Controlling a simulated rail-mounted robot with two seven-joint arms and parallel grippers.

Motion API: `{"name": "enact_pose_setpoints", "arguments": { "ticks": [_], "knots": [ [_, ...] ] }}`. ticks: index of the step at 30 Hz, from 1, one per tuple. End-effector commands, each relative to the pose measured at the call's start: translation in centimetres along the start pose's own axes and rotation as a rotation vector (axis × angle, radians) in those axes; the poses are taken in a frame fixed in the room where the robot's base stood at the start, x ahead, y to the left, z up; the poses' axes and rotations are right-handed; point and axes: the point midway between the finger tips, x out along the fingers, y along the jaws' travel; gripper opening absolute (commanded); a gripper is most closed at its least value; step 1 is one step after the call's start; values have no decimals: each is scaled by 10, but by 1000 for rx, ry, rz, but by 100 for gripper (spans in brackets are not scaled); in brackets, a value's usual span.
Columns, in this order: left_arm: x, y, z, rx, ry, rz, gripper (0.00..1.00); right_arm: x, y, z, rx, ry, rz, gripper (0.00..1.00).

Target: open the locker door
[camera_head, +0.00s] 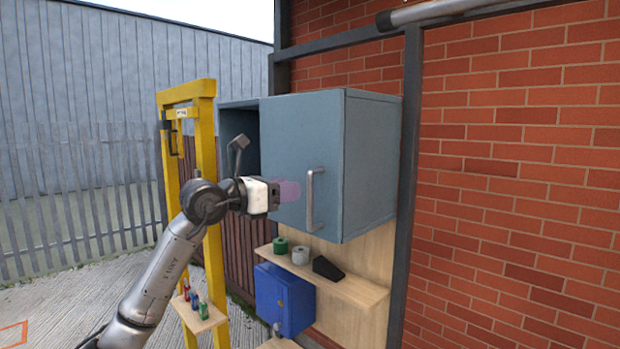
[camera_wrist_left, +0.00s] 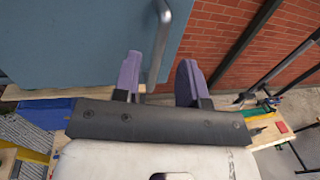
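The blue-grey locker (camera_head: 372,165) hangs on the wall. Its front door panel (camera_head: 290,135) carries an upright metal handle (camera_head: 314,200) on the right side. A dark open space shows left of the panel; I cannot tell whether it belongs to the locker. My left gripper (camera_head: 287,192) is in front of the panel, just left of the handle in the head view. In the left wrist view its two purple fingers (camera_wrist_left: 158,72) are spread, and the handle (camera_wrist_left: 162,40) shows between them, with no clear contact. My right gripper is not in view.
Below the locker, a wooden shelf (camera_head: 345,287) holds green and grey rolls and a black wedge. A blue box (camera_head: 285,298) hangs under it. A yellow frame (camera_head: 208,150) stands behind my left arm, near a small shelf with little bottles. The brick wall (camera_head: 520,180) is at right.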

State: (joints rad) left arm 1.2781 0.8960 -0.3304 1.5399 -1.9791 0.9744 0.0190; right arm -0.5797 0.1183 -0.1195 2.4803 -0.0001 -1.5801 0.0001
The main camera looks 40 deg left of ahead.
Motion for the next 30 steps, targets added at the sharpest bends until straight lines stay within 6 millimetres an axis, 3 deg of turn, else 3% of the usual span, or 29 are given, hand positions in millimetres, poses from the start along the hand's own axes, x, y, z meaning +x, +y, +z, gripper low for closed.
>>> {"name": "enact_pose_setpoints", "arguments": {
  "ticks": [6, 12, 26, 30],
  "knots": [
    [36, -1, 3, -2, 0, -2, 38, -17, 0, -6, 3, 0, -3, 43],
    [55, 0, 2, -2, -1, -1, 38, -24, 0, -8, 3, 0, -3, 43],
    [63, 0, 0, 1, -1, -1, 38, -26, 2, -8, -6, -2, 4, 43],
    [63, 0, 0, 0, -1, -1, 28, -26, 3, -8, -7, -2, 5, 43]
  ]
}}
